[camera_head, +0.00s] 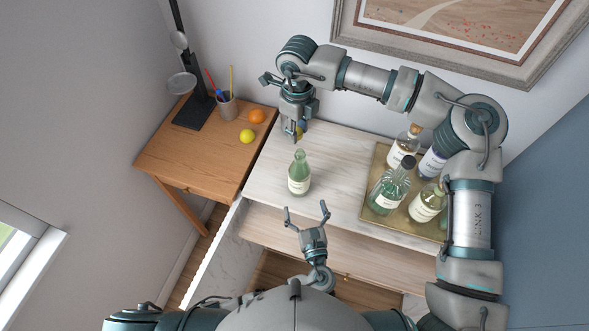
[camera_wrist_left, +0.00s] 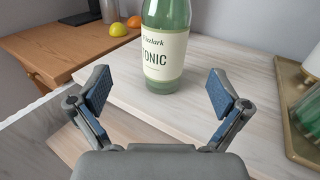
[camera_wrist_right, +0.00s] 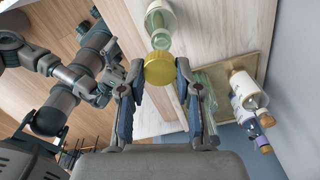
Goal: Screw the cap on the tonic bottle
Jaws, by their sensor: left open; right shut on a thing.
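The tonic bottle (camera_head: 299,177) is green glass with a cream label and stands upright on the pale wooden top. Its mouth looks bare in the head view. The label reads TONIC in the left wrist view (camera_wrist_left: 165,52). My left gripper (camera_head: 307,210) is open and empty in front of the bottle, fingers spread toward it, not touching. My right gripper (camera_head: 296,132) points down behind the bottle. It is shut on a gold cap (camera_wrist_right: 159,68), apart from the bottle. The bottle's neck also shows beyond the cap in the right wrist view (camera_wrist_right: 159,38).
A brass tray (camera_head: 373,198) with several bottles stands at the right of the top. A wooden desk (camera_head: 184,155) at the left carries an orange (camera_head: 257,116), a lemon (camera_head: 247,136), a pen cup (camera_head: 227,106) and a lamp (camera_head: 194,110). An open drawer (camera_head: 345,250) lies below the top.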

